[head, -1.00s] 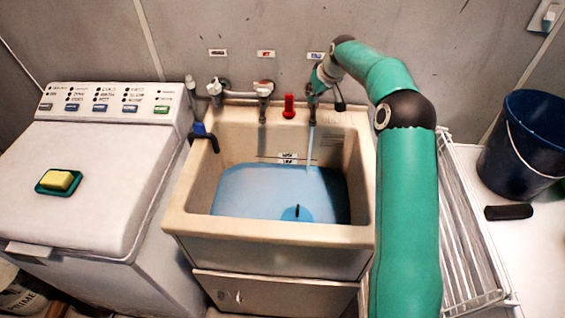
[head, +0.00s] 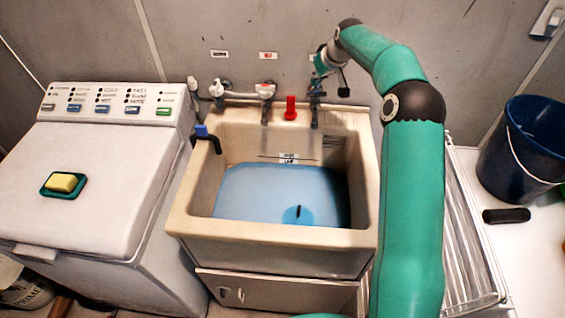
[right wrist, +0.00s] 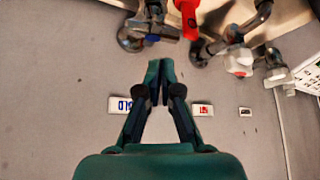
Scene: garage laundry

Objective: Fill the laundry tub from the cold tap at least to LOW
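The laundry tub (head: 185,222) holds blue water (head: 255,190). Its far edge reaches the lower line of the level label (head: 289,159) on the back wall. The cold tap (head: 315,98) is at the tub's back right, and no stream shows below its spout. My right gripper (head: 320,72) is by the tap's top, beneath the cold label. In the right wrist view, its fingertips (right wrist: 160,68) are together with nothing seen between them, just short of the tap's blue-marked handle (right wrist: 152,38); contact is unclear. My left gripper is not in view.
A red-handled fitting (head: 290,108) and the hot tap (head: 265,92) stand left of the cold tap. A washer (head: 100,180) stands left; a white rack (head: 465,230) and blue bucket (head: 525,140) are right.

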